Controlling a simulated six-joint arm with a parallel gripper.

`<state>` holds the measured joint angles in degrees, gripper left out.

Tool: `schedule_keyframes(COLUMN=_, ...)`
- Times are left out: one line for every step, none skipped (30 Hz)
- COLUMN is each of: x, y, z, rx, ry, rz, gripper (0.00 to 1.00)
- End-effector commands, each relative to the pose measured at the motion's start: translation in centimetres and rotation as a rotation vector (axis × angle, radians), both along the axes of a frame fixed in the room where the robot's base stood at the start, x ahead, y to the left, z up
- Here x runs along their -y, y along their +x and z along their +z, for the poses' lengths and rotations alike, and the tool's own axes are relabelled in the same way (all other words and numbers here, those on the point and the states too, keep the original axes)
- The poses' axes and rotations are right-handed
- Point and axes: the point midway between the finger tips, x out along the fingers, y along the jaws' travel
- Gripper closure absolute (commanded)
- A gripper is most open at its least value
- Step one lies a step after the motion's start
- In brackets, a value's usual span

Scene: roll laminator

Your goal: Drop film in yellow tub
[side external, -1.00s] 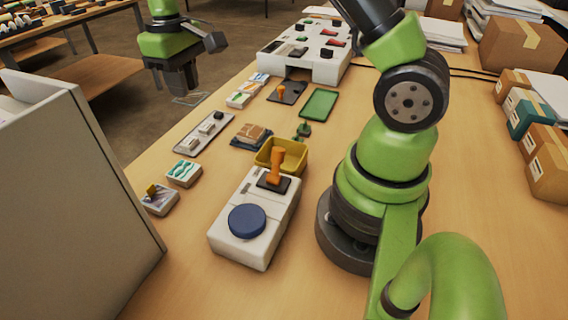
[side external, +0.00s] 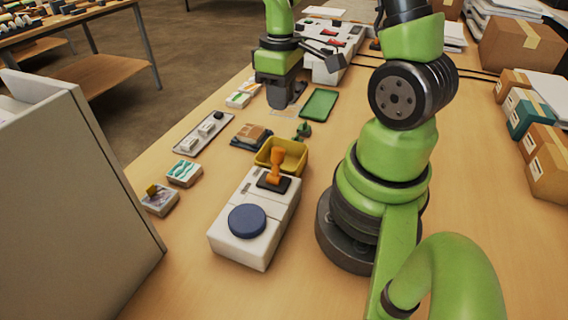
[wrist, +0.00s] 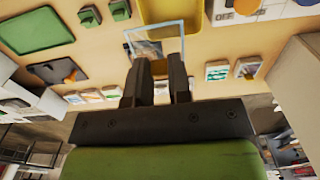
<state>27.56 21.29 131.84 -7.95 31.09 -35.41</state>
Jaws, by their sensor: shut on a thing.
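The film is a clear, pale-edged sheet (wrist: 156,26) in the wrist view. My gripper (wrist: 158,64) is shut on its near edge, and the sheet sticks out beyond the fingertips. In the side view my gripper (side external: 279,104) hangs over the table behind the tub, and the film (side external: 291,110) shows faintly beside the fingers. The yellow tub (side external: 268,160) stands behind the white machine, nearer the camera than my gripper. In the wrist view the tub (wrist: 161,6) is at the top edge, partly overlapped by the film.
A brown packet (side external: 254,133) lies left of the tub.

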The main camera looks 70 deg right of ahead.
Motion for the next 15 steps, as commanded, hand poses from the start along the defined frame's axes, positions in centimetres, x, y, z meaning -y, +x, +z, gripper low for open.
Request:
schedule_keyframes(x=0.0, y=0.0, z=-0.7, rx=-0.005, ry=0.002, rz=0.002, gripper=1.0)
schedule_keyframes(x=0.0, y=0.0, z=-1.0, rx=-0.005, ry=0.002, rz=0.002, gripper=1.0)
schedule_keyframes(x=0.0, y=0.0, z=-1.4, rx=-0.006, ry=0.002, rz=0.002, gripper=1.0)
schedule_keyframes(x=0.0, y=0.0, z=-1.6, rx=-0.004, ry=0.002, rz=0.001, gripper=1.0)
schedule_keyframes(x=0.0, y=0.0, z=-1.8, rx=-0.005, ry=0.002, rz=0.0, gripper=1.0)
schedule_keyframes(x=0.0, y=0.0, z=-2.1, rx=-0.003, ry=0.001, rz=0.0, gripper=1.0)
schedule_keyframes(x=0.0, y=0.0, z=-2.2, rx=-0.003, ry=0.001, rz=0.0, gripper=1.0)
schedule_keyframes(x=0.0, y=0.0, z=-2.3, rx=-0.002, ry=0.001, rz=0.0, gripper=1.0)
schedule_keyframes(x=0.0, y=0.0, z=-2.4, rx=-0.001, ry=0.0, rz=0.001, gripper=1.0)
schedule_keyframes(x=0.0, y=0.0, z=-2.5, rx=-0.001, ry=0.0, rz=0.001, gripper=1.0)
schedule_keyframes(x=0.0, y=0.0, z=-2.5, rx=-0.001, ry=0.0, rz=0.001, gripper=1.0)
schedule_keyframes(x=0.0, y=0.0, z=-2.6, rx=-0.001, ry=0.0, rz=0.001, gripper=1.0)
schedule_keyframes(x=0.0, y=0.0, z=-2.6, rx=-0.001, ry=0.0, rz=0.001, gripper=1.0)
schedule_keyframes(x=0.0, y=0.0, z=-2.5, rx=0.0, ry=0.0, rz=0.001, gripper=1.0)
schedule_keyframes(x=0.0, y=0.0, z=-2.5, rx=0.0, ry=0.0, rz=0.001, gripper=1.0)
